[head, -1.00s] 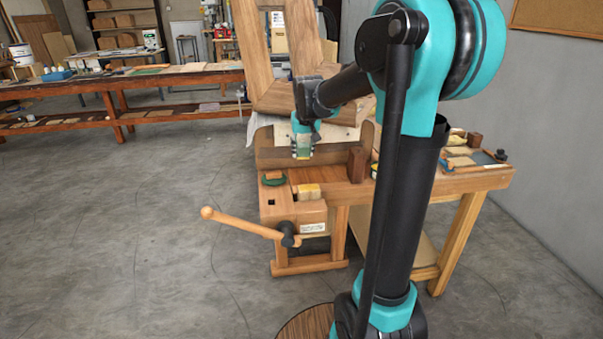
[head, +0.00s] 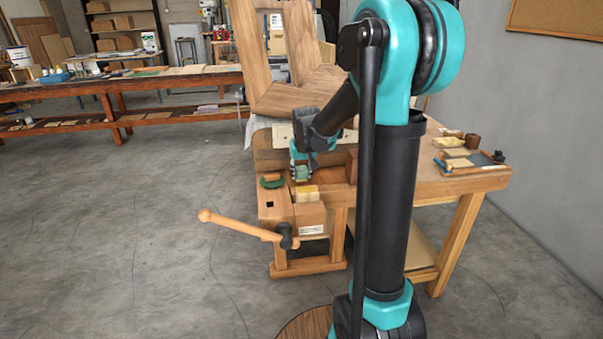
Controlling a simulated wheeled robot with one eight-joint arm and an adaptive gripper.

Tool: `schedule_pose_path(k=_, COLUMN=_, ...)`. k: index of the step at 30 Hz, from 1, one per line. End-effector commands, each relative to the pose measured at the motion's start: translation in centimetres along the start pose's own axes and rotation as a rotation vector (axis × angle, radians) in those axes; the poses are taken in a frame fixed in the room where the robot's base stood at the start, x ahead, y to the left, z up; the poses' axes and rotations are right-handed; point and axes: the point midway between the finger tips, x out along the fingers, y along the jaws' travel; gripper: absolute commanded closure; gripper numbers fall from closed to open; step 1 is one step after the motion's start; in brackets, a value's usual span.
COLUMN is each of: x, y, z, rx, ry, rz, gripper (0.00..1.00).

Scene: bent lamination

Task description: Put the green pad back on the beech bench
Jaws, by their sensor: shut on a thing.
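My gripper (head: 302,178) is shut on a small pale green piece, the green pad (head: 302,172), partly hidden between the fingers. It hangs low over the left end of the beech bench (head: 430,182), just behind a yellow-topped block (head: 307,191). I cannot tell whether the pad touches the bench top. A dark green round item (head: 272,182) lies on the bench just left of my gripper.
A vise with a wooden handle (head: 238,225) juts out at the bench's front left. A brown block (head: 352,165) stands right of the gripper. A large wooden frame (head: 290,98) rises behind. A tray with small items (head: 470,162) lies at the right.

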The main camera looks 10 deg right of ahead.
Motion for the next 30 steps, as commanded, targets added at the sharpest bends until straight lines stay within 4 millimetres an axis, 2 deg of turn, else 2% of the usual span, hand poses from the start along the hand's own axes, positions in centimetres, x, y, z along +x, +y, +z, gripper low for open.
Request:
schedule_pose_path(k=1, x=0.1, y=0.0, z=0.1, rx=0.0, ry=0.0, rz=0.0, gripper=0.9)
schedule_pose_path(k=2, x=0.1, y=0.0, z=0.0, rx=0.0, ry=0.0, rz=0.0, gripper=0.6)
schedule_pose_path(k=6, x=0.1, y=0.0, z=0.0, rx=0.0, ry=0.0, rz=0.0, gripper=0.43)
schedule_pose_path(k=15, x=0.0, y=0.0, z=0.0, rx=0.0, ry=0.0, rz=0.0, gripper=0.43)
schedule_pose_path(k=19, x=-0.8, y=0.0, z=-0.1, rx=0.0, ry=0.0, rz=0.0, gripper=0.43)
schedule_pose_path(k=23, x=-2.7, y=0.0, z=-0.1, rx=0.0, ry=0.0, rz=0.0, gripper=0.43)
schedule_pose_path(k=30, x=-7.6, y=0.0, z=-0.1, rx=0.0, ry=0.0, rz=0.0, gripper=0.43)
